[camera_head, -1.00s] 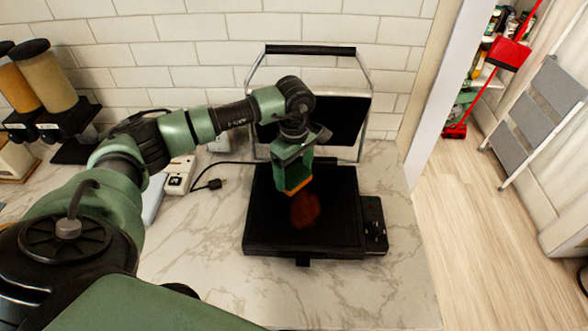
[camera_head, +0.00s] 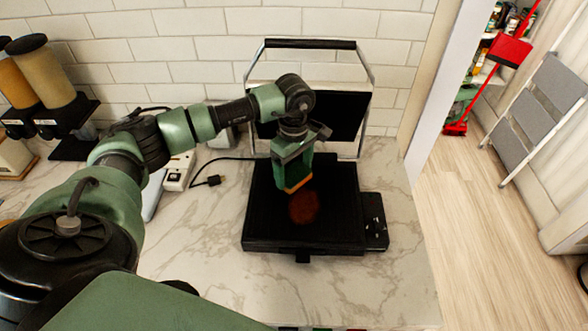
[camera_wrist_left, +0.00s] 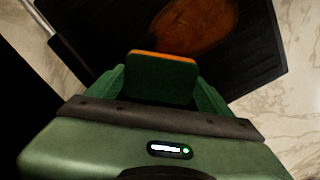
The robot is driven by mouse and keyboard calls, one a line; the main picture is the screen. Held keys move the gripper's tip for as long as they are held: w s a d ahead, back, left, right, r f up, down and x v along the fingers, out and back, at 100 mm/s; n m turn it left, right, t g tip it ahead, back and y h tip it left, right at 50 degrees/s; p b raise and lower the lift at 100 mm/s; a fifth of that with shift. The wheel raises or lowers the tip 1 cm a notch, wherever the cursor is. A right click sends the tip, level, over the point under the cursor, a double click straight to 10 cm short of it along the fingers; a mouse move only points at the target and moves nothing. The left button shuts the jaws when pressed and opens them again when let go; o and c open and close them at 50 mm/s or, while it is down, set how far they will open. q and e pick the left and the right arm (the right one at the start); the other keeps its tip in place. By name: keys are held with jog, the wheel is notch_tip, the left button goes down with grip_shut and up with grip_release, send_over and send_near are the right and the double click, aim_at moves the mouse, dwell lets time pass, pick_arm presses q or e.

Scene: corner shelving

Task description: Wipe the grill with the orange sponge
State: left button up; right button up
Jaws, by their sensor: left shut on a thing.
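The black grill (camera_head: 335,225) stands open on the marble counter, its lid raised at the back against the tiled wall. A reddish-brown stain (camera_head: 303,207) marks its lower plate; the stain also shows in the left wrist view (camera_wrist_left: 195,25). My left gripper (camera_head: 295,180) points down over the plate, just behind the stain. It is shut on the sponge, whose orange edge (camera_head: 298,186) shows below the fingers. In the left wrist view the sponge (camera_wrist_left: 162,78) shows a green face and a thin orange edge. I cannot tell whether it touches the plate. My right gripper is not in view.
Dispensers (camera_head: 45,85) stand at the far left. The counter in front of the grill is clear. The counter ends at the right, beside a wooden floor.

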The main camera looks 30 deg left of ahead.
pick_arm(q)
jog(key=shift+f+b, duration=0.55)
jog(key=shift+f, duration=0.1)
